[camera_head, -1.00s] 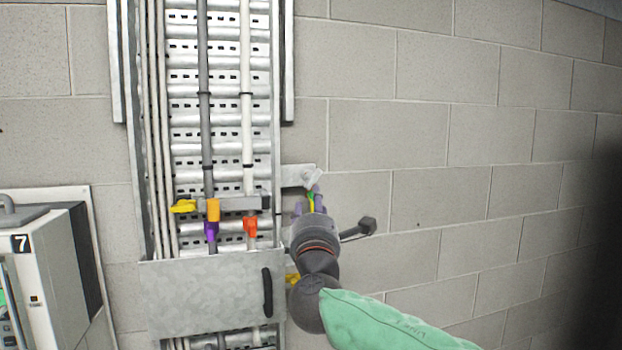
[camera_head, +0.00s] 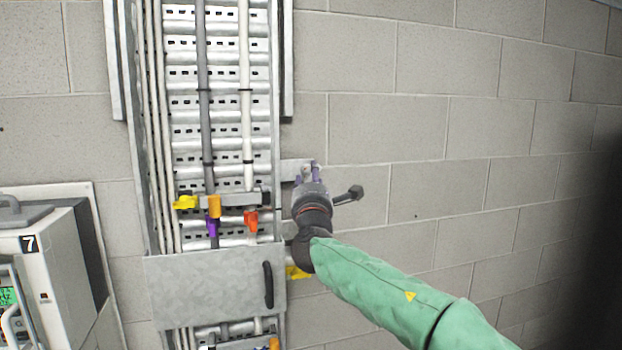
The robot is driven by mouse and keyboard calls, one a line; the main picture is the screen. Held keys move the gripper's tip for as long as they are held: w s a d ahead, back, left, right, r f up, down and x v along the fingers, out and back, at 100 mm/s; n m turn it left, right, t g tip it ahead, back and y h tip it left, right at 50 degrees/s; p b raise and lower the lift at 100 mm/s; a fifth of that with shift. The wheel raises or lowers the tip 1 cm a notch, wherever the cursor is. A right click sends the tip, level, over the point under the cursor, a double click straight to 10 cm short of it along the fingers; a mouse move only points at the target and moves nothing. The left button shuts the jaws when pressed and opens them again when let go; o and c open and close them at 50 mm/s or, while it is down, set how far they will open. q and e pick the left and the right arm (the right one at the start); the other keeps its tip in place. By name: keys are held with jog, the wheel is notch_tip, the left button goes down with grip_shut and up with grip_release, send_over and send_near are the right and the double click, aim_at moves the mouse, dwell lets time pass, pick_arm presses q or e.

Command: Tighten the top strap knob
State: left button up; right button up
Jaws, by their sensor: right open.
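The top strap is a grey bar (camera_head: 236,199) across the cable tray, with a yellow knob (camera_head: 185,202) at its left end. Another yellow knob (camera_head: 298,272) shows lower down, beside the cover plate and partly hidden by my right arm. My right gripper (camera_head: 308,172) is open, pointing up and away in front of the metal bracket (camera_head: 289,170) at the tray's right side. It is well to the right of the top knob and apart from it. I cannot tell whether its fingers touch the bracket. My left gripper is out of view.
Grey and white cables run down the tray, with orange (camera_head: 214,205), purple (camera_head: 213,229) and red-orange (camera_head: 251,220) parts near the strap. A metal cover plate (camera_head: 205,285) with a black handle (camera_head: 268,284) stands below. A cabinet (camera_head: 50,260) marked 7 is at lower left.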

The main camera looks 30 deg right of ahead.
jog(key=shift+s, duration=0.15)
jog(key=shift+c, duration=0.6)
grip_shut()
